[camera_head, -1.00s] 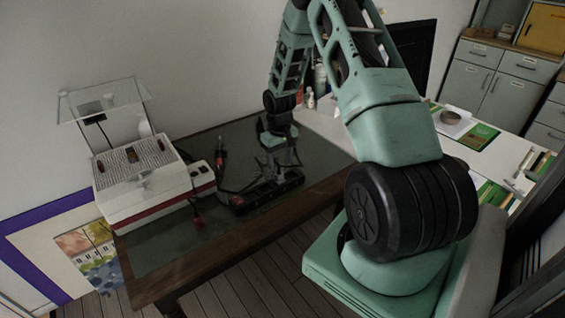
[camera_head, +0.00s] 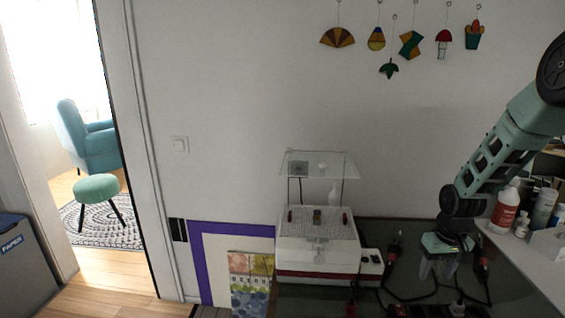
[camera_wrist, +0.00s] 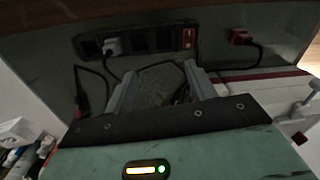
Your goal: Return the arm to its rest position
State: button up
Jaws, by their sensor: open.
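My gripper (camera_head: 438,268) points down over the dark worktable at the right of the head view, beside the white grinder-like machine. In the wrist view my gripper (camera_wrist: 160,82) has its two grey fingers apart with nothing between them but the dark tabletop behind. My green arm (camera_head: 510,150) comes down from the upper right. A black power strip (camera_wrist: 150,38) with a white plug and a red switch lies on the table beyond the fingers. It shows only partly at the bottom edge of the head view.
The white machine (camera_head: 318,252) with a clear shield (camera_head: 318,164) stands left of my gripper. Corded tools (camera_head: 392,258) lie close by on both sides. Bottles (camera_head: 506,206) stand on a pale surface at right. A doorway opens at far left, with a teal stool (camera_head: 97,188).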

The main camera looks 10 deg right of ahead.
jog(key=s+a+r+n, duration=0.1)
jog(key=s+a+r, duration=0.1)
jog(key=a+r, duration=0.35)
jog(key=s+a+r+n, duration=0.2)
jog(key=s+a, duration=0.1)
jog(key=a, duration=0.6)
jog(key=s+a+r+n, duration=0.1)
jog(key=s+a+r, duration=0.15)
jog(key=a, duration=0.55)
jog(key=s+a+r+n, duration=0.2)
jog(key=s+a, duration=0.3)
jog(key=s, duration=0.4)
jog(key=s+a+r+n, duration=0.3)
jog(key=s+a+r, duration=0.1)
jog(key=s, duration=0.6)
jog(key=shift+s+a+r, duration=0.2)
jog(key=shift+s+a, duration=0.1)
jog(key=shift+a, duration=0.3)
